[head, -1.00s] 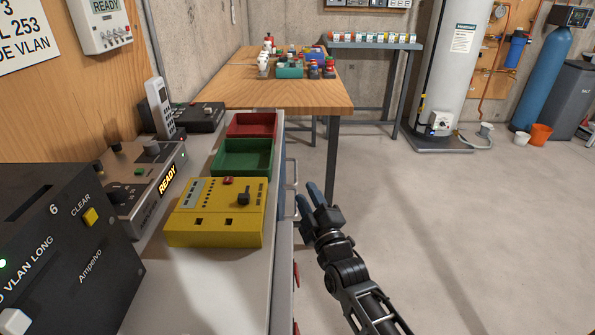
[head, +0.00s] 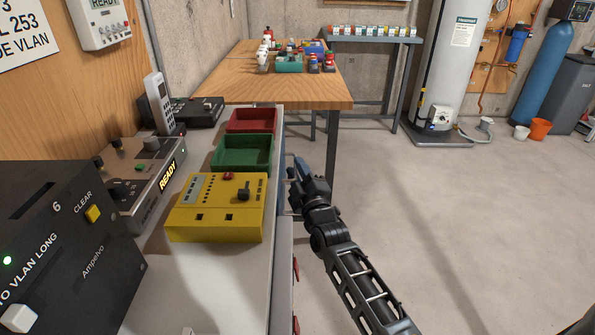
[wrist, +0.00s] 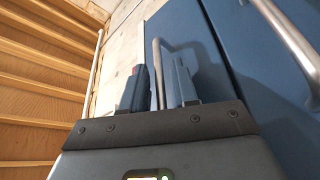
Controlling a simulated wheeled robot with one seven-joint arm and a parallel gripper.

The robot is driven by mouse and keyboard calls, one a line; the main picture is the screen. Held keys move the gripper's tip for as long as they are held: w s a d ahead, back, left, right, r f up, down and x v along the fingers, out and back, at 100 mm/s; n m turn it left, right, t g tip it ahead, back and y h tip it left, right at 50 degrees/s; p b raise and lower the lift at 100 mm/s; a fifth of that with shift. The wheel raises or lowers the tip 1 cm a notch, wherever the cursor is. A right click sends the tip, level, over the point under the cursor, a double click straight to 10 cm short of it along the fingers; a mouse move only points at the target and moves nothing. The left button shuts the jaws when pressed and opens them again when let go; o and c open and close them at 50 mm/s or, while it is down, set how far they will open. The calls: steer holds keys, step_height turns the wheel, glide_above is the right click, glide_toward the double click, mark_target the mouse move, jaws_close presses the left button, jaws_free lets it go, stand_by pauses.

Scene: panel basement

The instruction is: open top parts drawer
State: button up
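The blue drawer fronts (wrist: 215,60) fill the right of the wrist view, with a dark seam between two of them. A metal bar handle (wrist: 157,65) on the front nearest the pale bench edge lies between my two fingers. My gripper (wrist: 158,88) is open around this bar, with a visible gap on each side. A second bar handle (wrist: 285,38) is further right, outside the fingers. The drawers look shut. In the head view my gripper (head: 295,167) is beside the bench's right side, just below its top; the handle there is mostly hidden by the gripper.
The bench top (head: 190,280) holds a yellow control box (head: 215,225), a green tray (head: 243,165), a red tray (head: 252,124) and dark devices. A wooden table (head: 290,93) stands beyond. The floor (head: 450,220) to the right is clear.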

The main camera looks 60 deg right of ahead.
jaws_close()
